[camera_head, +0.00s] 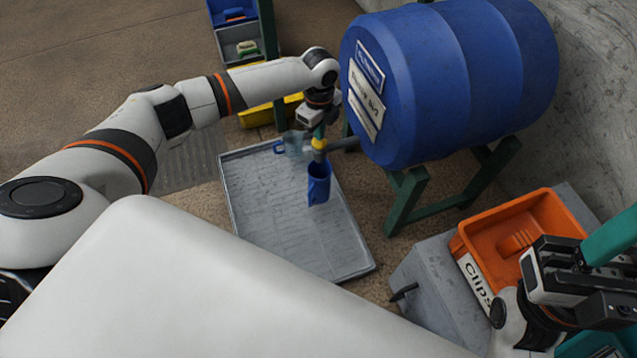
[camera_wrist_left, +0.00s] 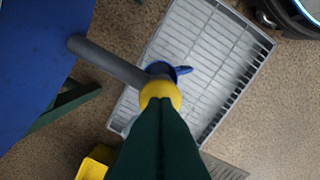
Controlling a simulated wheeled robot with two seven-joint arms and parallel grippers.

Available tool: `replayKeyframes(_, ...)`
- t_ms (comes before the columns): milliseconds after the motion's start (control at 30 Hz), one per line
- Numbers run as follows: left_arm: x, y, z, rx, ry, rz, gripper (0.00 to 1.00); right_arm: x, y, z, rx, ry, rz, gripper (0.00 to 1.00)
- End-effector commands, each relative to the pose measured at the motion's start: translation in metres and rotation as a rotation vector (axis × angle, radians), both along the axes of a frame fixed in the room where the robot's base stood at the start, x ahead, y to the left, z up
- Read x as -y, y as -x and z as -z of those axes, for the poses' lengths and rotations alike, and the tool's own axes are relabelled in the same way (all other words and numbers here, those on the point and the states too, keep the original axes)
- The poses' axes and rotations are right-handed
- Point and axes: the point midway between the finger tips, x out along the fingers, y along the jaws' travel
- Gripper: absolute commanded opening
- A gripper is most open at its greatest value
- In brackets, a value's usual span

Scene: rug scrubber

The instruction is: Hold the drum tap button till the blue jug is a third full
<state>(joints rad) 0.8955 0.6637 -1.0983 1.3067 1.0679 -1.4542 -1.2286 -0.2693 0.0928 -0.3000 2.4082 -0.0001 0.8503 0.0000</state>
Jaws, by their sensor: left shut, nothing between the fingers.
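The blue drum (camera_head: 450,80) lies on its side on a green stand. Its grey tap pipe (camera_head: 345,144) carries a yellow button (camera_head: 319,144). My left gripper (camera_head: 319,132) is shut and empty, pointing down with its tips at the button. In the left wrist view its dark green fingers (camera_wrist_left: 160,115) meet the yellow button (camera_wrist_left: 160,90); whether it is pressed in I cannot tell. The blue jug (camera_head: 318,186) stands upright under the tap on the grey tray. Its rim shows in the left wrist view (camera_wrist_left: 160,67); its water level is hidden. My right gripper (camera_head: 608,240) is at the right edge, fingertips cut off.
The grey tray (camera_head: 245,240) has bare room around the blue jug. A clear jug (camera_head: 292,144) with a blue handle stands near its far edge. An orange bin (camera_head: 525,225) labelled Clips sits on a grey block (camera_head: 435,290). A yellow bin (camera_head: 258,117) stands behind my left arm.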

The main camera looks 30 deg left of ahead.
Motion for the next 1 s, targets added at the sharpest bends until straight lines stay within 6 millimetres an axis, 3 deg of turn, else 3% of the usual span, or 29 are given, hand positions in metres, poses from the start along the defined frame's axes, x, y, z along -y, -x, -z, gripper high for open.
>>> replayKeyframes(633,0.001,0.0,0.021,0.0,0.001,0.0,0.0,0.0,-0.002,-0.002,0.023,0.002,0.001,0.36)
replayKeyframes(1000,0.0,0.0,0.02,-0.001,0.0,0.0,0.0,0.0,-0.002,-0.005,0.029,-0.004,0.002,0.36)
